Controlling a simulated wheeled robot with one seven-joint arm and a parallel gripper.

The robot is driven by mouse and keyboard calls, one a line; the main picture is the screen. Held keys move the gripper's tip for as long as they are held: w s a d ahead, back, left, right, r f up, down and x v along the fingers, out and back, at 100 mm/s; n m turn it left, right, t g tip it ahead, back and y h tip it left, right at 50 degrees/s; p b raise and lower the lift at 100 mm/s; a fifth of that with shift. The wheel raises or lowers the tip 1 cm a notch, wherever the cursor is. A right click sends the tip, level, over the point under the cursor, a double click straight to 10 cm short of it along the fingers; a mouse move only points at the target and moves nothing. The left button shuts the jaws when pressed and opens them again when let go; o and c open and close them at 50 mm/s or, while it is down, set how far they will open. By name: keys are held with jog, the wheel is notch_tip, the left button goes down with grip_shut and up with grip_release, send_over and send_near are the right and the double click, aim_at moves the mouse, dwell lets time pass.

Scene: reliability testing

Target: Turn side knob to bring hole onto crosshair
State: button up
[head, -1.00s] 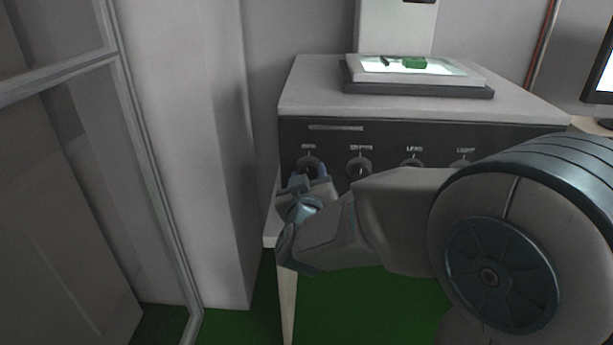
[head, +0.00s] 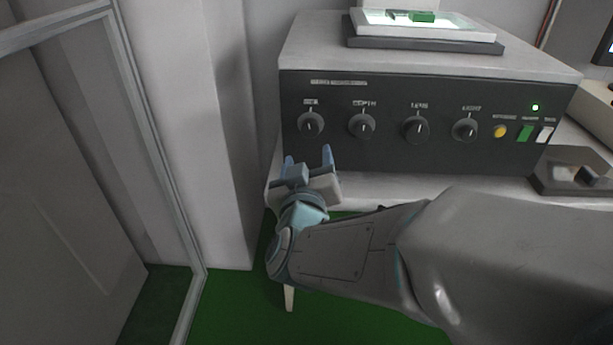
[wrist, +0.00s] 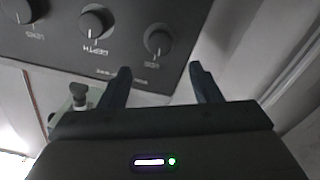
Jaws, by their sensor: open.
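The side knob (head: 311,124) is the leftmost round black dial on the dark front panel, its white pointer line facing roughly upward. It also shows in the wrist view (wrist: 158,40), upside down, ahead of the fingers. My gripper (head: 308,156) is open and empty, below and apart from the knob; its two dark fingers also show in the wrist view (wrist: 160,72). A green piece (head: 422,16) lies on the lit stage (head: 425,35) on top of the box. The hole and the crosshair cannot be made out.
The depth knob (head: 362,125), lens knob (head: 416,129) and light knob (head: 465,130) run to the right. Beyond them are a yellow button (head: 500,131) and a green switch (head: 525,133). A pale wall column (head: 215,130) stands close on the left.

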jog(key=s+b, duration=0.2)
jog(key=s, duration=0.1)
jog(key=shift+s, duration=0.35)
jog(key=shift+a, duration=0.1)
dwell(0.8)
